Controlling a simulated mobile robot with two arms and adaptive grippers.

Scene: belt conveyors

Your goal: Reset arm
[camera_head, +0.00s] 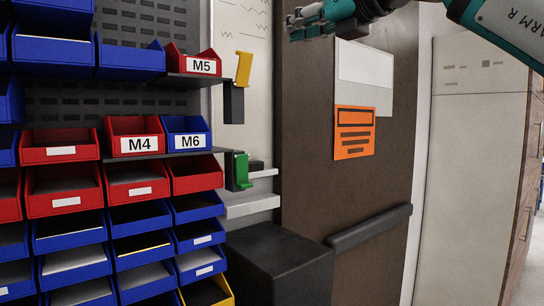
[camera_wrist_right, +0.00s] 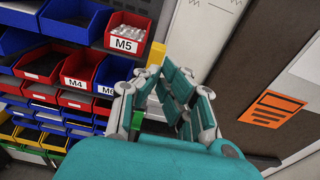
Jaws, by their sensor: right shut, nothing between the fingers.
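My right arm (camera_head: 505,25) comes in from the top right in the head view. Its teal and grey gripper (camera_head: 318,22) is at the top edge, in front of the brown door and partly cut off by the frame. In the right wrist view the fingers of the right gripper (camera_wrist_right: 160,100) are shut with nothing held. They are in front of the bin rack, to the right of the M5 bin in the picture. My left gripper is in neither view.
Red and blue bins fill a rack at left, including M5 (camera_head: 201,66), M4 (camera_head: 135,143) and M6 (camera_head: 190,141). A yellow holder (camera_head: 244,68) and a green one (camera_head: 241,170) stand beside it. A black box (camera_head: 275,262) is before the brown door (camera_head: 390,165).

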